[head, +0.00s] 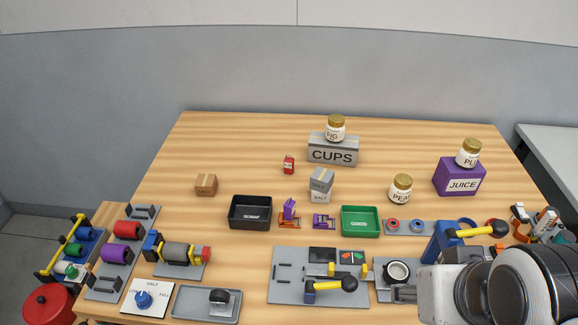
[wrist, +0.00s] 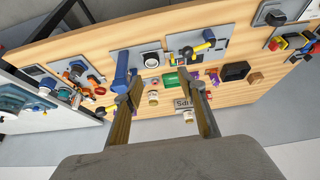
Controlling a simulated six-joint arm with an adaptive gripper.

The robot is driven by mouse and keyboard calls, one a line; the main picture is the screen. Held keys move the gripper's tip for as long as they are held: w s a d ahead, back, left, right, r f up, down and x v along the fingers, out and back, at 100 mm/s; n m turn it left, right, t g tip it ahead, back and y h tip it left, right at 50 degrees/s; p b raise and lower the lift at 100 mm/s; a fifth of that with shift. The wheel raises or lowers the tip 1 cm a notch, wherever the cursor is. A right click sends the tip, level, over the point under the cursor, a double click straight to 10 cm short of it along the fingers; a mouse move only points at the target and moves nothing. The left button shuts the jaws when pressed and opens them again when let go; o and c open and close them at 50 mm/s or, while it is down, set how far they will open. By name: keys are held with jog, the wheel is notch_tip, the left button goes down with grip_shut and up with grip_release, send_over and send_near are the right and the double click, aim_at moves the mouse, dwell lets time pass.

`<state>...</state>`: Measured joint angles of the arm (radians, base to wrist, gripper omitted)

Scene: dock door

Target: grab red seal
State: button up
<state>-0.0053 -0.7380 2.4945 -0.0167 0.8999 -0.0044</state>
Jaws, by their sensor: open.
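A small red ring (head: 393,225), which looks like the red seal, lies on a grey plate (head: 405,233) right of the green GOOD tray. A blue ring (head: 417,226) lies beside it on the plate.
A green tray (head: 360,221) and a jar (head: 401,188) stand near the ring. A blue press with a yellow handle (head: 478,231) stands to its right. Below are a clamp with a yellow handle (head: 335,285) and a white round part (head: 397,272). The table's back left is clear.

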jog(key=w+d+n+g+h, duration=0.1)
jog(key=w+d+n+h, duration=0.1)
jog(key=w+d+n, duration=0.3)
jog(key=w+d+n+h, duration=0.1)
jog(key=w+n+h, duration=0.2)
jog(key=w, duration=0.4)
jog(key=w+a+f+n+t+h, duration=0.1)
jog(key=w+a+n, duration=0.1)
jog(key=w+n, duration=0.35)
jog(key=w+a+f+n+t+h, duration=0.1)
jog(key=w+a+n+t, duration=0.15)
jog(key=w, duration=0.65)
jog(key=w+a+f+n+t, duration=0.3)
jog(key=w+a+f+n, duration=0.2)
jog(key=w+a+n, duration=0.5)
jog(key=w+a+f+n+y, duration=0.1)
jog(key=w+a+f+n, duration=0.1)
jog(key=a, duration=0.3)
jog(key=w+a+f+n+t+y, duration=0.1)
jog(key=a+f+n+y, duration=0.1)
jog(key=a+f, duration=0.3)
jog(key=w+a+f+n+t+y, duration=0.1)
jog(key=w+a+f+n, duration=0.1)
jog(key=a, duration=0.4)
jog(key=shift+w+a+f+n+y, duration=0.15)
jog(key=shift+f+n, duration=0.25)
jog(key=shift+n, duration=0.05)
jog(key=shift+w+a+f+n+y, duration=0.1)
jog(key=shift+w+f+n+y, duration=0.05)
jog(key=shift+f+n, duration=0.25)
